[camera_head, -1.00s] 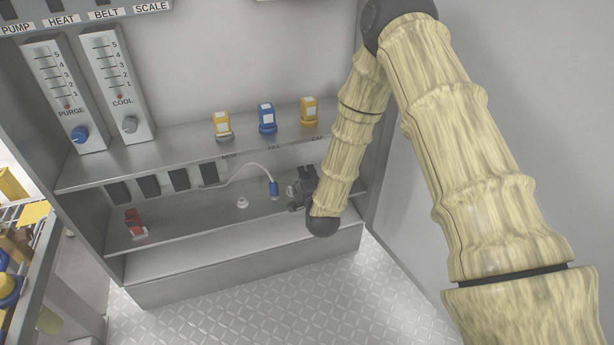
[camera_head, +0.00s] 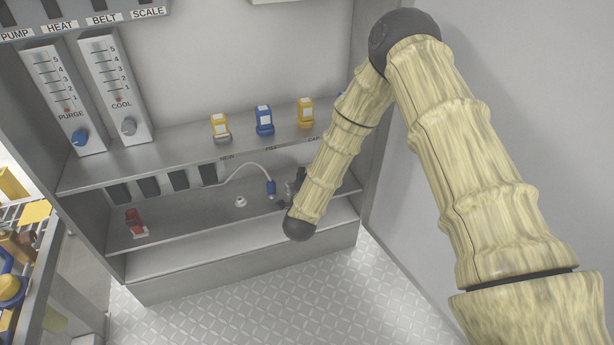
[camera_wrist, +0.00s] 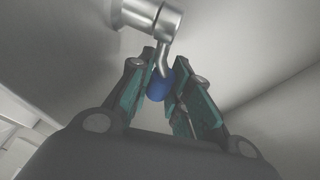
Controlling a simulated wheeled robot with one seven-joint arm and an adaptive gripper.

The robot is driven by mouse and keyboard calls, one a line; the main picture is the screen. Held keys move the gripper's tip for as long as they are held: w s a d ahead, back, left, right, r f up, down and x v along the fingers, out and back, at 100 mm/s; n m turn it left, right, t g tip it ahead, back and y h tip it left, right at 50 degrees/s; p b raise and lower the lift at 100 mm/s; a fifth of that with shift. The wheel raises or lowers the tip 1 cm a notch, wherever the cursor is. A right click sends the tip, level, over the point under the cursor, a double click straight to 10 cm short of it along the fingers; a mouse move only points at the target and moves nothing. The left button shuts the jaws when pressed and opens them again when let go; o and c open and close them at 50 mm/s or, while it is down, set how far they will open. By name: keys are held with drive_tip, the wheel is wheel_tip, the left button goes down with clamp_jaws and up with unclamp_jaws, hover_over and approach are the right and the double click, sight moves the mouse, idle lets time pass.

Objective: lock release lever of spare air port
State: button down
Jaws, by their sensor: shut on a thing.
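In the wrist view a metal fitting (camera_wrist: 136,14) has a lever (camera_wrist: 164,58) hanging from it, with a round blue knob (camera_wrist: 158,88) at its end. My gripper (camera_wrist: 161,92) has its green-padded fingers on either side of the knob and is shut on it. In the head view my gripper (camera_head: 289,190) is dark and small on the lower shelf, partly behind my arm. A blue plug (camera_head: 271,187) on a white hose is just left of my gripper.
A small white port (camera_head: 240,201) and a red fitting (camera_head: 136,222) sit on the lower shelf (camera_head: 185,225). Yellow and blue valves (camera_head: 264,120) stand on the shelf above. A grey wall (camera_head: 520,100) is close on the right.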

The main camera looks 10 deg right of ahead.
drive_tip(key=c, duration=1.3)
unclamp_jaws()
drive_tip(key=shift+s, duration=0.15)
drive_tip(key=v, duration=1.1)
drive_tip(key=shift+s+a, duration=0.2)
drive_tip(key=shift+s, duration=0.15)
drive_tip(key=shift+r, duration=0.15)
